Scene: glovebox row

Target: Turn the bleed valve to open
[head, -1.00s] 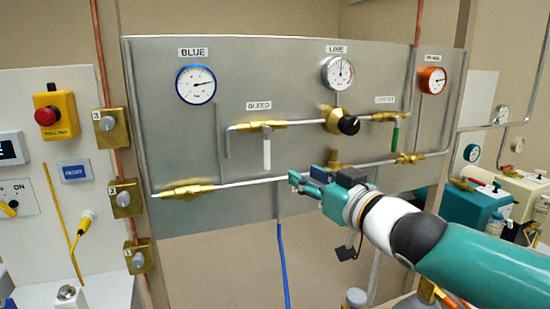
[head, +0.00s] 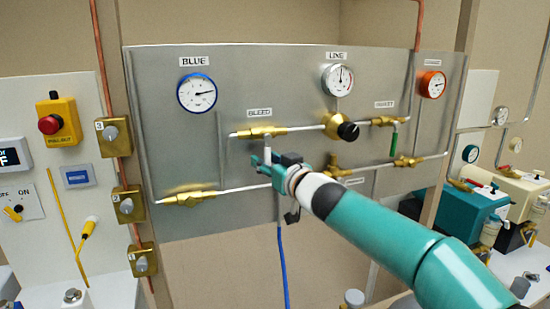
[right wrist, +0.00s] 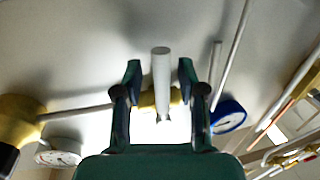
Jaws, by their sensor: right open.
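The bleed valve (head: 262,131) is a brass fitting under the BLEED label, on the upper pipe of the grey panel. Its white lever (head: 265,144) hangs straight down, across the pipe. My right gripper (head: 262,157) is at the lever's lower end and hides part of it. In the right wrist view the white lever (right wrist: 161,70) stands between the two fingers of my open right gripper (right wrist: 159,70), with a gap on each side. The brass valve body (right wrist: 148,98) shows behind the fingers. My left gripper is not in view.
The panel (head: 235,80) also carries a blue gauge (head: 197,92), a line gauge (head: 338,79), an orange gauge (head: 432,84), a black regulator knob (head: 348,131) and a green-handled valve (head: 394,140). A lower pipe (head: 240,189) runs behind my gripper. A blue hose (head: 283,265) hangs below.

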